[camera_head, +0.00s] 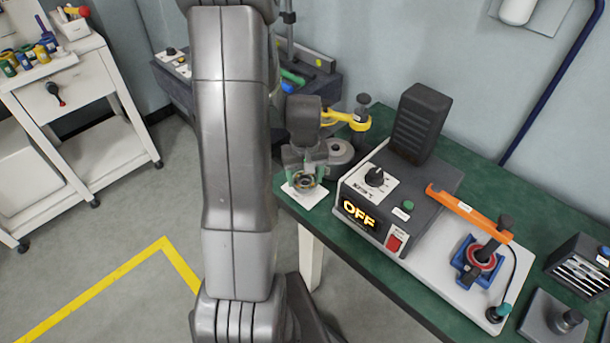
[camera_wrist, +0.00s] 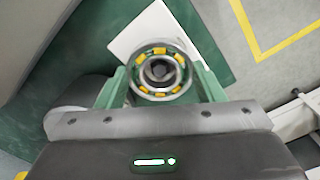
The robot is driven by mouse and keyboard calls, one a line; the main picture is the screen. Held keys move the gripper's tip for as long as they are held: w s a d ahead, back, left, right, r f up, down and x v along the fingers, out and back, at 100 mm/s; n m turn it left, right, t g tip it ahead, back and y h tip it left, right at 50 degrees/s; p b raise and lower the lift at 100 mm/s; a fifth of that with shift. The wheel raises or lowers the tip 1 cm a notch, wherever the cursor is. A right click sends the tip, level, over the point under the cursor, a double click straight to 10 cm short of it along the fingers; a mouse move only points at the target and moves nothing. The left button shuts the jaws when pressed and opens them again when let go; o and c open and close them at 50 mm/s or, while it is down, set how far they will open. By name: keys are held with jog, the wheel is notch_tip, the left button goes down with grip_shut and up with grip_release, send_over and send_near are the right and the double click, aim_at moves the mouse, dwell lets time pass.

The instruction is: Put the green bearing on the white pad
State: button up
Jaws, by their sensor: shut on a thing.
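The green bearing, a ring with yellow parts inside, is between the green fingers of my gripper (camera_head: 305,176). In the wrist view, the bearing (camera_wrist: 160,72) shows face-on and my gripper (camera_wrist: 162,84) is shut on its sides. It also shows in the head view (camera_head: 304,182). The white pad (camera_head: 303,202) lies at the table's front left corner, below the bearing. In the wrist view, the pad (camera_wrist: 128,36) shows behind and up-left of the bearing, which hides part of it. I cannot tell whether the bearing touches the pad.
A heater box showing OFF (camera_head: 360,214) stands right of the pad. The green table's edge (camera_head: 334,235) is close. A white cart (camera_head: 90,70) stands far left.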

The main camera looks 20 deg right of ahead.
jog(key=o, duration=1.3)
jog(key=shift+o, duration=0.2)
notch_tip(320, 180, up, 8)
jog(key=p, duration=0.5)
jog(key=shift+p, duration=0.35)
jog(key=shift+f, duration=0.15)
notch_tip(320, 180, down, 8)
jog(key=b, duration=0.5)
jog(key=shift+b, duration=0.4)
jog(key=shift+r, duration=0.2)
